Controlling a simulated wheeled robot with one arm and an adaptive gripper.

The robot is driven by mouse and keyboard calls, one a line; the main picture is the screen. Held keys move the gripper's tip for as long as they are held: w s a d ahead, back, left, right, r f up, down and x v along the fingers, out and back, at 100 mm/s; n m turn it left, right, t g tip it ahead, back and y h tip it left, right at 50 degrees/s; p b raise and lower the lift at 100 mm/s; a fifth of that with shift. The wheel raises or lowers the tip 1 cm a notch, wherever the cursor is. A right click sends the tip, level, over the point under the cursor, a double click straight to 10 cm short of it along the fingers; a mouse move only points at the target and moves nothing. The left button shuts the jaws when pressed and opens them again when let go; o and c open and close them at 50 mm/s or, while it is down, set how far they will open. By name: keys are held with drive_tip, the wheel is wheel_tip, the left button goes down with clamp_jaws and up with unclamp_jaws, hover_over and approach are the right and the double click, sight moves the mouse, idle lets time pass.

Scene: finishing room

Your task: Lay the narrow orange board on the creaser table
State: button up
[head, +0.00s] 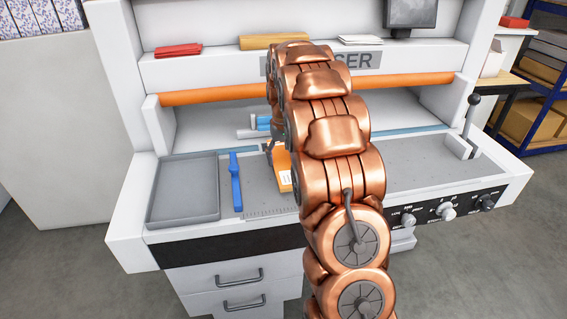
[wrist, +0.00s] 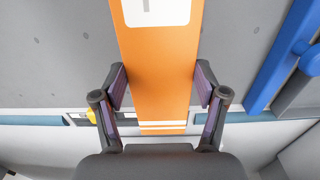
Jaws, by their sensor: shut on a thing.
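The narrow orange board (head: 283,170) with a white label is in front of the creaser's back opening, partly hidden by my arm in the head view. In the wrist view the board (wrist: 155,55) runs between my fingers and out of the top of the picture. My gripper (wrist: 160,88) is shut on the board, one finger at each long edge. The creaser table (head: 258,188) is the grey bed under it. The board's lower end appears at or just above this bed; I cannot tell if it touches.
A blue bar (head: 236,182) and a grey tray (head: 184,190) are left of the board. White and blue rolls (head: 250,132) lie behind it. An orange roller (head: 215,94) spans the machine above. A black-knobbed lever (head: 470,118) stands at the right. The bed's right part looks clear.

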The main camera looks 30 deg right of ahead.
sight(284, 161)
drive_tip(key=shift+f+p, duration=0.4)
drive_tip(key=shift+f, duration=0.9)
drive_tip(key=shift+f, duration=0.2)
drive_tip(key=o, duration=1.1)
drive_tip(key=shift+o, duration=0.2)
drive_tip(key=shift+r, duration=0.1)
wheel_tip(284, 161, up, 12)
drive_tip(key=b, duration=0.3)
drive_tip(key=shift+r, duration=0.1)
